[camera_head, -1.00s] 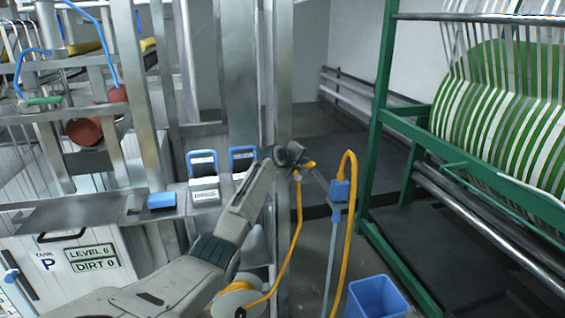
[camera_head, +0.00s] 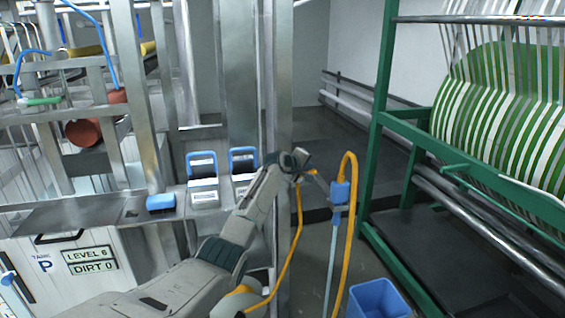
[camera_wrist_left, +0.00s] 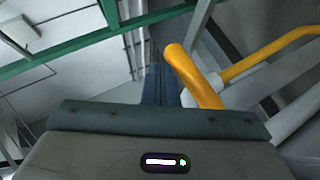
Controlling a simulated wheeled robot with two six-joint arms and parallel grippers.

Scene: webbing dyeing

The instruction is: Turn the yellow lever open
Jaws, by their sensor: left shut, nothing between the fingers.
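The yellow lever (camera_wrist_left: 192,76) shows in the left wrist view as a thick bar with a rounded end, just right of my left gripper (camera_wrist_left: 158,84). The gripper is shut and empty, its narrow dark fingers close beside the lever. I cannot tell whether they touch. My wrist hides most of the lever there. My right gripper is not in view.
A blue bin (camera_head: 378,299) stands on the floor below. A green frame (camera_head: 377,130) with striped webbing is at the right. Blue-handled containers (camera_head: 203,192) sit on a shelf at the left.

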